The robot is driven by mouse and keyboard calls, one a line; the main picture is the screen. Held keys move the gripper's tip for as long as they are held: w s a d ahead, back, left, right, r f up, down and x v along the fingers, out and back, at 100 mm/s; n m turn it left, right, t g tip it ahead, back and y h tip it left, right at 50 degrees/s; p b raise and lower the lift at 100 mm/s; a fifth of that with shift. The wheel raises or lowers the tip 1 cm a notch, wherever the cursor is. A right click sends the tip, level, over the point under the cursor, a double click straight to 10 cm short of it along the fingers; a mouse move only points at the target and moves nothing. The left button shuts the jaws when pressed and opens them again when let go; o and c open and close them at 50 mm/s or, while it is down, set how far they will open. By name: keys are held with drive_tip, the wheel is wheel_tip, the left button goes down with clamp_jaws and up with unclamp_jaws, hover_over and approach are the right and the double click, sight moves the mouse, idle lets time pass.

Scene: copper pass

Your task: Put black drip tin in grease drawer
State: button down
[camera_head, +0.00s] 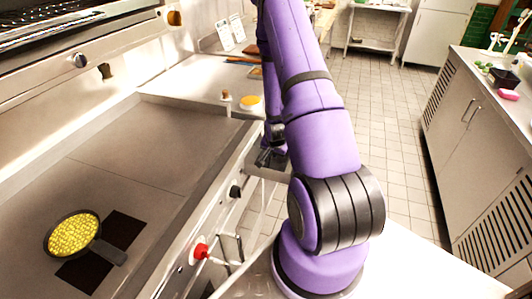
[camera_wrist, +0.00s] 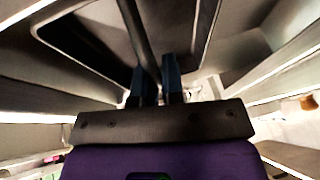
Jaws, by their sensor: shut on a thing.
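My gripper (camera_wrist: 154,72) shows in the wrist view with its two blue-grey fingers shut on a thin dark wall or edge. That edge looks like part of the black drip tin (camera_wrist: 138,30), though its full outline is unclear. A dark hollow with a pale rim and rounded corner lies around it; I cannot tell whether it belongs to the tin or the drawer. In the head view, my gripper (camera_head: 268,155) is small and partly hidden by my purple arm. It is over what looks like the open grease drawer (camera_head: 262,172) at the griddle's front.
The griddle (camera_head: 130,140) fills the left, with a pan of yellow food (camera_head: 75,234) on it. A red knob (camera_head: 201,251) and rails stick out from its front. A counter with a cabinet (camera_head: 470,120) stands at the right. The tiled floor (camera_head: 385,95) between is clear.

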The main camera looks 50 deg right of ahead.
sight(266, 160)
drive_tip(key=w, duration=0.1)
drive_tip(key=w+a, duration=0.1)
drive_tip(key=w, duration=0.1)
drive_tip(key=shift+a+f, duration=0.15)
drive_tip(key=shift+f, duration=0.4)
drive_tip(key=shift+f, duration=0.15)
drive_tip(key=c, duration=1.2)
unclamp_jaws()
drive_tip(key=shift+c, duration=0.2)
